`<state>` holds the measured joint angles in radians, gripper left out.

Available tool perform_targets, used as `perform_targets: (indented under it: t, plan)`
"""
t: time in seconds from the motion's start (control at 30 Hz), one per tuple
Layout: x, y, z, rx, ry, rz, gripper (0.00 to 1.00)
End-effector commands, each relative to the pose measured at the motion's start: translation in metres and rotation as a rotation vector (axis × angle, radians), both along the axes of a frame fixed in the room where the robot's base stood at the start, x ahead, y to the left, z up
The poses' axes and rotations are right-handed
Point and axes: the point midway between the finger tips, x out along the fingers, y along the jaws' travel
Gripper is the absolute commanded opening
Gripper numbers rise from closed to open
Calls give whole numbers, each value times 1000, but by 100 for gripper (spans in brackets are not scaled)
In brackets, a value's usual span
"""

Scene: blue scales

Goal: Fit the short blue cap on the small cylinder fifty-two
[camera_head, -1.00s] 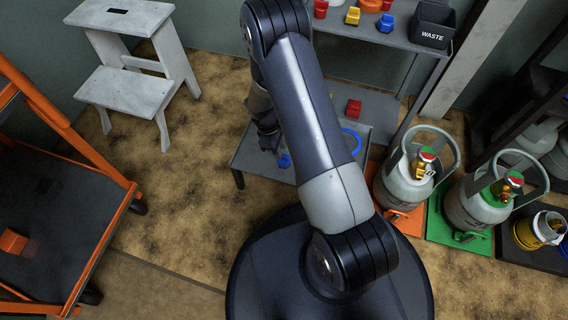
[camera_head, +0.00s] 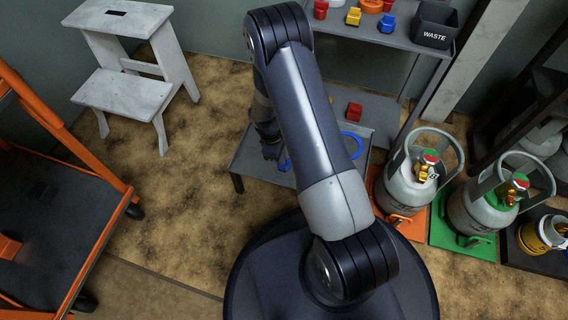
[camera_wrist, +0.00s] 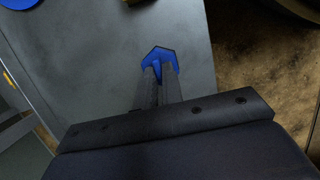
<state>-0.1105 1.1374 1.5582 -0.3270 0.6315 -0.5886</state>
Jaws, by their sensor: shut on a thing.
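My gripper (camera_wrist: 160,75) is shut on a small blue piece (camera_wrist: 160,56) with an angular outline, probably the short blue cap, at or just above the grey low shelf (camera_wrist: 75,60). In the head view the blue piece (camera_head: 285,164) shows beside my gripper (camera_head: 274,154), partly hidden by my arm. One grey gas cylinder (camera_head: 404,186) stands on an orange mat, another (camera_head: 475,209) on a green mat. Both have handle rings and valves with coloured labels. I cannot read which one is fifty-two.
The upper shelf holds coloured pieces and a black waste bin (camera_head: 435,25). A white step stool (camera_head: 122,86) and an orange cart (camera_head: 90,170) stand left. Floor between is clear.

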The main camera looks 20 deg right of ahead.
Motion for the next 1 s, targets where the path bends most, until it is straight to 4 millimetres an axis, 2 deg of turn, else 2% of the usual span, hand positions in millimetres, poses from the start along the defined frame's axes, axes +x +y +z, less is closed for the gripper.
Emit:
perform_targets:
  t: [0.27,1.0]
  plan:
    - [-3,0,-1,0,7,-1,0]
    - [-1,0,37,0,2,0,0]
